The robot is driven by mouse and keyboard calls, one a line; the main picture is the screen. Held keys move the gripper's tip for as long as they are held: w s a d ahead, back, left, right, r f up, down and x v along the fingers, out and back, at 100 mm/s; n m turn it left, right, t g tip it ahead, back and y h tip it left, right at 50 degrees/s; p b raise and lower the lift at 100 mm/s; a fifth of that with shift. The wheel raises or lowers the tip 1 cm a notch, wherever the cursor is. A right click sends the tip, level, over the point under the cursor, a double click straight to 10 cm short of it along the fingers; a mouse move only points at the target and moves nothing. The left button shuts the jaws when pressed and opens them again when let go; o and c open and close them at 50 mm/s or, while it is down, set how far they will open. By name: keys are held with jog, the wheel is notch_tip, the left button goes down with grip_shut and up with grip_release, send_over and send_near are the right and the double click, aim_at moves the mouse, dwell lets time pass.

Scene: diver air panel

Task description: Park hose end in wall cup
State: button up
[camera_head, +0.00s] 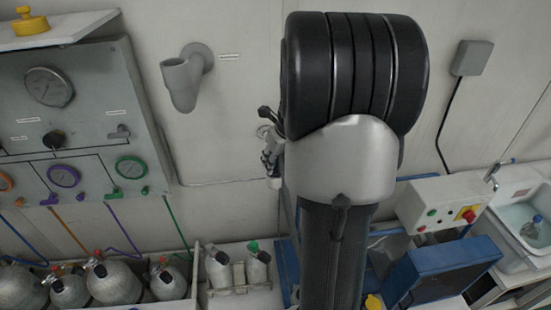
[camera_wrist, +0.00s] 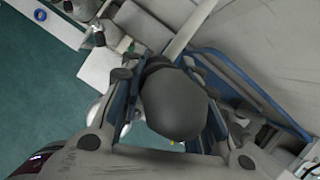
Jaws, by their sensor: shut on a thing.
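The grey wall cup (camera_head: 182,82) is fixed to the white wall left of centre in the head view, its tube angled downward. My gripper (camera_head: 270,150) shows only partly there, below and to the right of the cup and apart from it, mostly hidden behind my arm. In the wrist view my gripper (camera_wrist: 168,120) is shut on a dark grey rounded piece (camera_wrist: 174,104), which looks like the hose end. It fills the space between the fingers and hides what lies behind it. The cup is not recognisable in the wrist view.
Several gas cylinders (camera_head: 115,280) stand below. A control box (camera_head: 445,205), a blue case (camera_head: 440,270) and a sink (camera_head: 525,215) are at right. Bare wall surrounds the cup.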

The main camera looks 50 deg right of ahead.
jog(key=o, duration=1.2)
jog(key=shift+o, duration=0.2)
jog(key=v, duration=1.2)
jog(key=shift+w+a, duration=0.1)
